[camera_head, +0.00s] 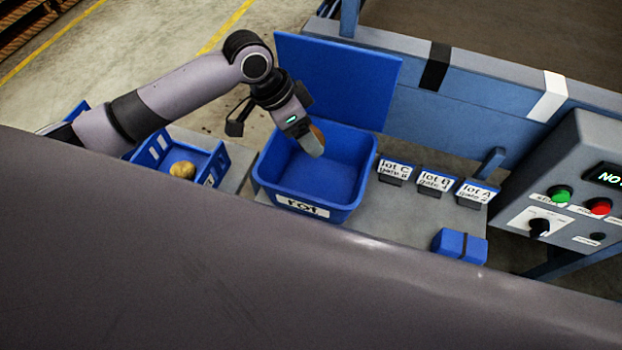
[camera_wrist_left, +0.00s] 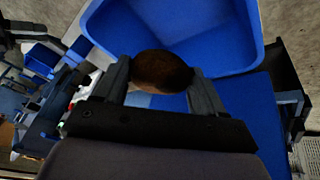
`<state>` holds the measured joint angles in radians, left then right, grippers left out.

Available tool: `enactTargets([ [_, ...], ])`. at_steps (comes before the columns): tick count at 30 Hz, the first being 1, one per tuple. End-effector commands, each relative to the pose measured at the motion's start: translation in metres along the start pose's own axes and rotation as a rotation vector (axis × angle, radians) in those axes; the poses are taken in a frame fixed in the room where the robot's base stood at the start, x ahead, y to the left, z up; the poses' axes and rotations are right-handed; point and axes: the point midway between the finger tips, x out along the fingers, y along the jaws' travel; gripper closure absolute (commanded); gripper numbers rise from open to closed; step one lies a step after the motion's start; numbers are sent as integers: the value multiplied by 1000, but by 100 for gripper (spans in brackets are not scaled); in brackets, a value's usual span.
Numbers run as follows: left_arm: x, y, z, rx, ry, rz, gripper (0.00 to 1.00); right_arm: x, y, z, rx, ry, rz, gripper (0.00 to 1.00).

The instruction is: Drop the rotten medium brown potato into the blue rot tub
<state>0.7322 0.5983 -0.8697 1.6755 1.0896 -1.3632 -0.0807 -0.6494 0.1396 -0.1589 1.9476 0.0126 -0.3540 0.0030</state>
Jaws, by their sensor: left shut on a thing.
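The brown potato (camera_wrist_left: 162,72) is dark and sits between the two fingers of my left gripper (camera_wrist_left: 163,85) in the left wrist view. In the head view its edge (camera_head: 317,132) shows just below the hand. My left gripper (camera_head: 311,142) is shut on it over the blue rot tub (camera_head: 305,207), labelled "rot", above its opening near the back. The tub's rim also shows in the left wrist view (camera_wrist_left: 258,30). The tub's inside looks empty where visible. My right gripper is not in view.
A blue crate (camera_head: 217,166) with a yellowish potato (camera_head: 182,170) stands left of the tub. Lot signs (camera_head: 434,181) and a blue box (camera_head: 459,245) are to the right. A control box (camera_head: 575,195) stands at far right. A blue panel (camera_head: 345,80) rises behind the tub.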

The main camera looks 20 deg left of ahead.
Motion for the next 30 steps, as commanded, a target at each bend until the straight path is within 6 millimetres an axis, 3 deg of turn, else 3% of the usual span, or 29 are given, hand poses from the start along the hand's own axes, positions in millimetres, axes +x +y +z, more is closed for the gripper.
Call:
enactTargets([
  [8,1,0,0,0,1,-1,62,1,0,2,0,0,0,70],
  [9,1,0,0,0,1,-1,27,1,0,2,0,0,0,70],
  [12,1,0,0,0,1,0,0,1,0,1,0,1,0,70],
  [20,-1,0,0,0,0,-1,0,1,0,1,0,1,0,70],
  [30,-51,-1,0,1,2,-4,0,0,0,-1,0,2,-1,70],
])
